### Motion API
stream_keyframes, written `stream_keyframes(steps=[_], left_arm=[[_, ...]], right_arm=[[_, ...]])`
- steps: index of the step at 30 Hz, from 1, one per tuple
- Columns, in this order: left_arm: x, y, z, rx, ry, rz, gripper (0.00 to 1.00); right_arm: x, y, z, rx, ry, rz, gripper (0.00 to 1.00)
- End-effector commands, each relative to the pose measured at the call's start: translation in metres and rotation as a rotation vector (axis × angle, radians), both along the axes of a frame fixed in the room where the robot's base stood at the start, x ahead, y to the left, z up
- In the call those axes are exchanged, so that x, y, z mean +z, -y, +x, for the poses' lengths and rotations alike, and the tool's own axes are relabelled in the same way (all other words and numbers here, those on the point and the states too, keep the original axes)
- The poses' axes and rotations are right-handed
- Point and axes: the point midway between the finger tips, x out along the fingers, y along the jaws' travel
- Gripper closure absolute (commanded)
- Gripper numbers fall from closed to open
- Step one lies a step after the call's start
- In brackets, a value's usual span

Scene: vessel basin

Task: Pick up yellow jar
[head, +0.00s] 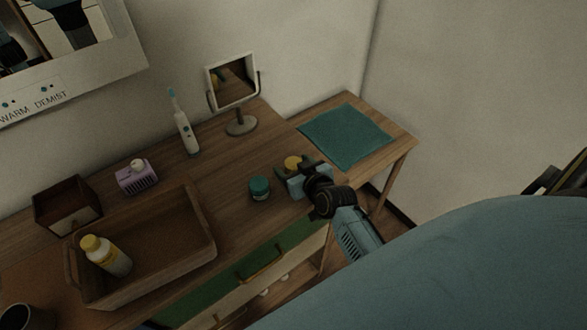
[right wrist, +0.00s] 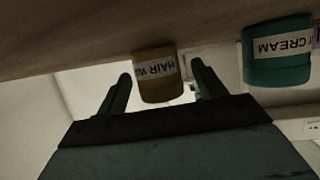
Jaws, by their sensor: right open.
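The yellow jar (head: 292,162) stands on the wooden counter, partly hidden behind my right gripper (head: 298,172) in the head view. In the right wrist view the jar (right wrist: 157,75) shows upside down, with a label starting "HAIR". It sits between the two open fingers of my right gripper (right wrist: 162,88), with a gap on either side. The fingers do not appear to touch it. My left gripper is not in view.
A teal cream jar (head: 260,188) stands just left of the gripper; it also shows in the right wrist view (right wrist: 277,52). A wooden tray (head: 203,232) holds a yellow-capped bottle (head: 105,256). A mirror (head: 240,122) and toothbrush (head: 185,130) stand behind. A teal mat (head: 347,136) lies right.

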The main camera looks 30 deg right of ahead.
Motion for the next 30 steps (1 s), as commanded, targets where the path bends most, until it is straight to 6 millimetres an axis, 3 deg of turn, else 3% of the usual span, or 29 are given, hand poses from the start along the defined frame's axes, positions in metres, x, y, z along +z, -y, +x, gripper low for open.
stream_keyframes(steps=[6, 18, 25, 30], left_arm=[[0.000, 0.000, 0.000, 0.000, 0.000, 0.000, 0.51], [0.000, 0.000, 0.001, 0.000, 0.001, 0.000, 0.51], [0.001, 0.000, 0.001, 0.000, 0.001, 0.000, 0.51], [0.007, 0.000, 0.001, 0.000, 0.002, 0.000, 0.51]], right_arm=[[0.000, 0.000, 0.001, 0.000, 0.000, -0.001, 0.30], [0.000, 0.000, 0.000, 0.000, 0.001, -0.001, 0.81], [0.002, 0.000, 0.001, 0.000, 0.002, -0.001, 0.81], [0.025, 0.000, 0.001, -0.001, 0.006, -0.002, 0.81]])
